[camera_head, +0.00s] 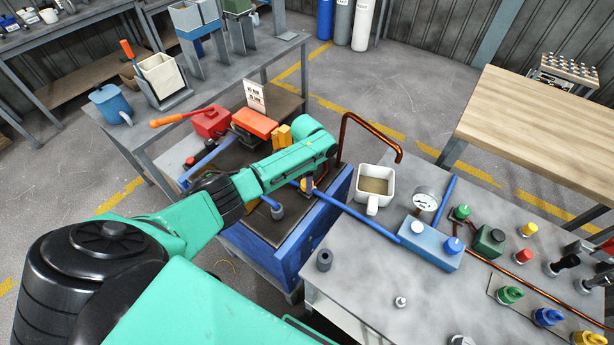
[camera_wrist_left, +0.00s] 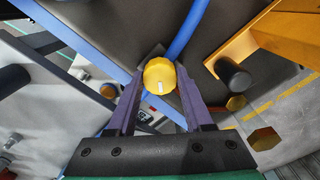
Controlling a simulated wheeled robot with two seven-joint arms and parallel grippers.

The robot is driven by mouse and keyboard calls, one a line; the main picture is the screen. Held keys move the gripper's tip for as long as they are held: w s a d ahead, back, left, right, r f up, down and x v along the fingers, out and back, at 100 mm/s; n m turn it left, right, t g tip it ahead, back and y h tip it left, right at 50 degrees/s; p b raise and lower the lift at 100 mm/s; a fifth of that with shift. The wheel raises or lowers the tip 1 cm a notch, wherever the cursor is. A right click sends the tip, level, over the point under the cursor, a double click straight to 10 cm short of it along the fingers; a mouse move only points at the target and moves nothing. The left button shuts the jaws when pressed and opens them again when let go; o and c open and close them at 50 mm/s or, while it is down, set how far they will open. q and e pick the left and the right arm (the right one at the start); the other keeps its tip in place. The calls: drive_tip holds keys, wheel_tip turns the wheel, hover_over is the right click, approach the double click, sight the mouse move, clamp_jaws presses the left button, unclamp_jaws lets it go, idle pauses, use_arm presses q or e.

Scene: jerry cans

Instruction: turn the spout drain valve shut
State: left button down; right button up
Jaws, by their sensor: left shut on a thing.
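A round yellow valve knob (camera_wrist_left: 160,72) with a pale mark on its face sits between the fingers of my left gripper (camera_wrist_left: 160,84) in the left wrist view. A blue pipe (camera_wrist_left: 190,30) runs away from it. In the head view my left gripper (camera_head: 307,186) reaches down at the right end of the blue bench (camera_head: 290,245). It is shut on the knob, which is mostly hidden there by the gripper and arm. My right gripper is not in view.
A grey table (camera_head: 350,270) at right holds a gauge (camera_head: 425,199), a blue block (camera_head: 430,245) and several coloured knobs. A wooden table (camera_head: 540,120) is at far right.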

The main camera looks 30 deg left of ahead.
use_arm(q)
drive_tip(key=n+p, duration=0.1)
drive_tip(key=n, duration=0.3)
drive_tip(key=shift+r+n+p, duration=0.2)
drive_tip(key=shift+n+p, duration=0.1)
drive_tip(key=shift+p, duration=0.1)
drive_tip(key=shift+w+n+p, duration=0.1)
drive_tip(key=shift+n+p, duration=0.4)
drive_tip(key=shift+n, duration=1.2)
drive_tip(key=shift+c, duration=1.8)
unclamp_jaws()
drive_tip(key=shift+o, duration=0.3)
drive_tip(key=shift+f, duration=0.1)
